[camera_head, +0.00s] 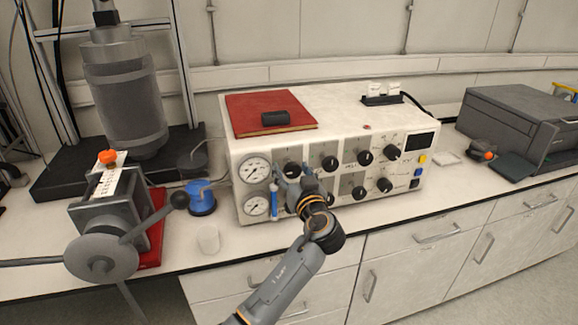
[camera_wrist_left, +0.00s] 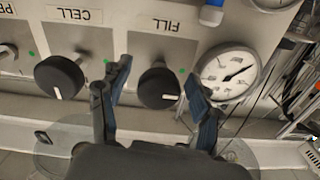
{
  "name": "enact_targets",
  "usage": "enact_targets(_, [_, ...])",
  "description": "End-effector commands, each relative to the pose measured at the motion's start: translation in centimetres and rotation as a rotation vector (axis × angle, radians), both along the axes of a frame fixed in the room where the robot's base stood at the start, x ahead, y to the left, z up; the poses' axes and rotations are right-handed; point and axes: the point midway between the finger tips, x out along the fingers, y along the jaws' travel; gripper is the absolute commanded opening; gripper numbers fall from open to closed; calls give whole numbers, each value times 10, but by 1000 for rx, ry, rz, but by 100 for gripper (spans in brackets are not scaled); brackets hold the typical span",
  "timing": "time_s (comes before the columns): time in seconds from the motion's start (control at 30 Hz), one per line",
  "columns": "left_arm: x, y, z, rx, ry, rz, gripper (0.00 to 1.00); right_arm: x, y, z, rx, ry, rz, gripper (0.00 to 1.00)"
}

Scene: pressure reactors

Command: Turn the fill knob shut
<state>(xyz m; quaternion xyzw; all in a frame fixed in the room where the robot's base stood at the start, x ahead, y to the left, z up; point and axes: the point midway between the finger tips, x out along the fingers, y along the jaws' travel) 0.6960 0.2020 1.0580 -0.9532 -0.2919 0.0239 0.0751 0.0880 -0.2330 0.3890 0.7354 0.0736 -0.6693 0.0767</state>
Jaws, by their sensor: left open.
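The fill knob (camera_wrist_left: 158,88) is a round black knob under the FILL label in the left wrist view. Its white mark points to the lower right there. In the head view the knob (camera_head: 292,169) is in the upper row of the white panel, nearest the gauges. My left gripper (camera_wrist_left: 157,77) is open, with one finger on each side of the knob. I cannot tell whether either finger touches it. In the head view the left gripper (camera_head: 293,178) reaches up to the panel and hides part of the lower row. My right gripper is not in view.
The cell knob (camera_wrist_left: 60,77) is beside the fill knob. A pressure gauge (camera_wrist_left: 230,72) is close to the other finger. A blue-tipped part (camera_head: 274,201) stands between the lower gauge (camera_head: 256,205) and the gripper. A red book (camera_head: 270,108) lies on top of the box.

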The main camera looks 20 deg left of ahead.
Motion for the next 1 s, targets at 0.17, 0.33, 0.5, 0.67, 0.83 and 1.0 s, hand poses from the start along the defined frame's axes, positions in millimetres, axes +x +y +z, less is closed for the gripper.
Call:
enact_targets(0.17, [0,0,0,0,0,0,64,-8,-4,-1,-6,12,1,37])
enact_targets(0.33, [0,0,0,0,0,0,29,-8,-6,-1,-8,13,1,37])
enact_targets(0.5, [0,0,0,0,0,0,8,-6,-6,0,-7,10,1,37])
enact_targets(0.67, [0,0,0,11,7,0,8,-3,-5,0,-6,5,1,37])
enact_targets(0.83, [0,1,0,56,37,1,8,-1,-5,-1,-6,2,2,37])
enact_targets(1.0, [0,1,1,146,97,0,8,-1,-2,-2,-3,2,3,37])
